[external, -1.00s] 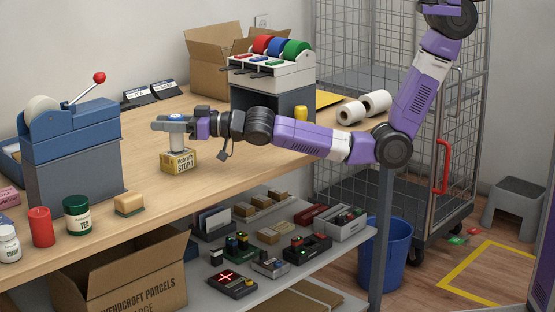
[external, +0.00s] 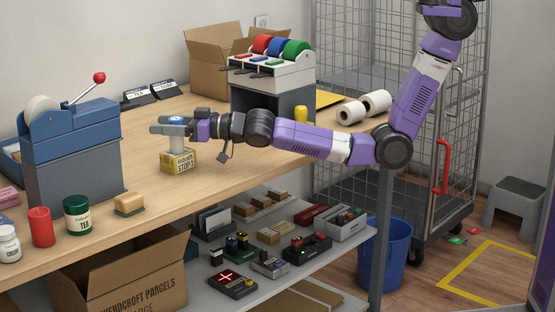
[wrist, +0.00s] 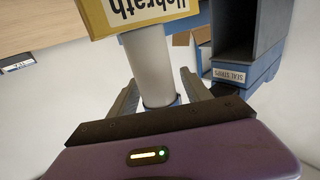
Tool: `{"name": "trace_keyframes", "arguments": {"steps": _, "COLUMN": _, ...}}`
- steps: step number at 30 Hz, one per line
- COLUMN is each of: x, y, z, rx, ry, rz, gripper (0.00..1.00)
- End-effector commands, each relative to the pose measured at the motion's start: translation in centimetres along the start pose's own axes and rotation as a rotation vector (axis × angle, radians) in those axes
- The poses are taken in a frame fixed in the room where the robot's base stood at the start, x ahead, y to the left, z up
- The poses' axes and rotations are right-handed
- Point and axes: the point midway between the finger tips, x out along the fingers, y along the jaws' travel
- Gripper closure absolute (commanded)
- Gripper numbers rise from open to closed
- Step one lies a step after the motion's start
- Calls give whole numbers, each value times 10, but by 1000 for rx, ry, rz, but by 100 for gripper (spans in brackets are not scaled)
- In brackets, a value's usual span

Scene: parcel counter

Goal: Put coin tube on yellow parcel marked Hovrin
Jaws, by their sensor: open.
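The coin tube, a white cylinder with a blue cap (external: 177,146), stands upright on a yellow parcel (external: 179,163) on the counter. The parcel's label shows "STOP 1". In the wrist view the tube (wrist: 150,65) meets the parcel (wrist: 150,15), whose upside-down lettering looks like "Hebrath", not Hovrin. My gripper (external: 168,126) is at the tube's upper end, by the cap. In the wrist view the open fingers of my gripper (wrist: 158,78) lie either side of the tube, with gaps showing.
A blue tape dispenser (external: 70,150) with a red-knobbed lever stands left. A red candle (external: 41,227), a green tea jar (external: 77,216) and a soap-like block (external: 129,204) line the front edge. A machine with coloured rolls (external: 272,70) stands behind. Counter around the parcel is clear.

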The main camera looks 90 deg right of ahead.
Motion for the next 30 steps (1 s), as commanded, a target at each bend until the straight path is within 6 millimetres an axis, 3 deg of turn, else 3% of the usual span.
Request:
{"name": "trace_keyframes", "arguments": {"steps": 5, "x": -22, "y": 0, "z": 1, "rx": -1, "ry": -1, "rz": 0, "gripper": 43}}
{"name": "trace_keyframes", "arguments": {"steps": 18, "x": -104, "y": 0, "z": 0, "rx": -1, "ry": 1, "rz": -1, "gripper": 43}}
{"name": "trace_keyframes", "arguments": {"steps": 24, "x": -119, "y": 0, "z": 0, "rx": -1, "ry": 0, "rz": 0, "gripper": 43}}
{"name": "trace_keyframes", "arguments": {"steps": 30, "x": -120, "y": 0, "z": -1, "rx": -1, "ry": 0, "rz": 0, "gripper": 43}}
